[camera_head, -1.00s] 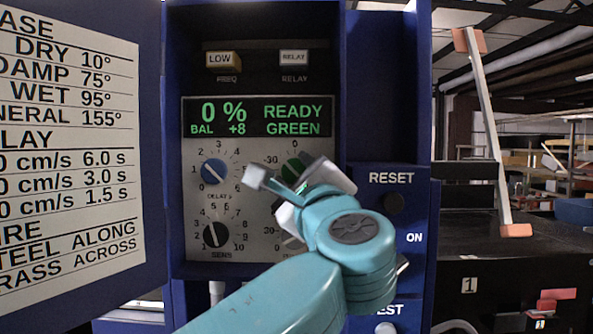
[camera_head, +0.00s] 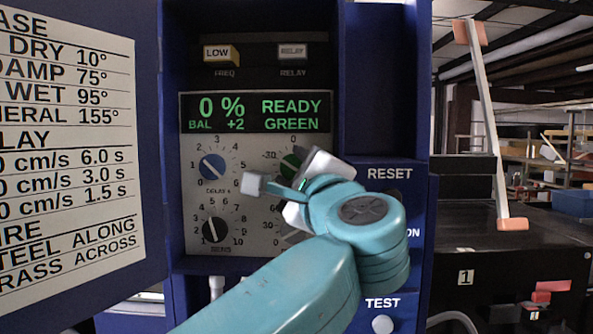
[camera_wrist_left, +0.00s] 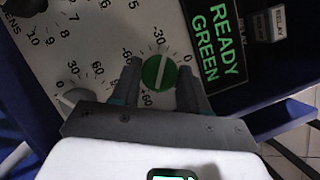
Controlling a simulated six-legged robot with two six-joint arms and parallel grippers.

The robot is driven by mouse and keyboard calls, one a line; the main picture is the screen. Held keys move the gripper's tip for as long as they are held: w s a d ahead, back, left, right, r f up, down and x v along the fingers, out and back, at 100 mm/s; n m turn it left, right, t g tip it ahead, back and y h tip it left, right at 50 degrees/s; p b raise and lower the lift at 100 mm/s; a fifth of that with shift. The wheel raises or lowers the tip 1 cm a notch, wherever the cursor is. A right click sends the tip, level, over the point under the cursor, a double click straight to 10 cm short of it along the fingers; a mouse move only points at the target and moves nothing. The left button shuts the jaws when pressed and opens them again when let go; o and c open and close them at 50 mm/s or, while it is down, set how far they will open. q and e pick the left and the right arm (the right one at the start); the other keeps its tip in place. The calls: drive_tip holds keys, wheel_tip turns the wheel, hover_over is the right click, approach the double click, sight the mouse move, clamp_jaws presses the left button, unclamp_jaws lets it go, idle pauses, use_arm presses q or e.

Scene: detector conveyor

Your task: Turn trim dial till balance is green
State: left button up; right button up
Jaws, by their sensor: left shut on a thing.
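The green trim dial (camera_head: 288,163) is on the control panel, mostly hidden behind my left gripper (camera_head: 283,178) in the head view. In the left wrist view, the dial (camera_wrist_left: 159,72) sits between the two fingers of my left gripper (camera_wrist_left: 160,78), which is shut on it. Its white line points roughly up in that view, toward the scale between -30 and 0. The display (camera_head: 257,113) reads 0 %, BAL +2, READY and GREEN in green letters. My right gripper is in neither view.
A blue delay dial (camera_head: 212,167) and a black SENS dial (camera_head: 214,230) are on the panel's left. The TEST button (camera_head: 383,325) is low on the right. A printed chart (camera_head: 70,150) hangs left.

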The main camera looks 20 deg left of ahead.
use_arm(q)
drive_tip(key=o, duration=1)
drive_tip(key=shift+s+a+r, duration=0.1)
drive_tip(key=shift+s, duration=0.05)
drive_tip(key=b+v, duration=0.5)
drive_tip(key=v, duration=1.1)
drive_tip(key=shift+s, duration=0.2)
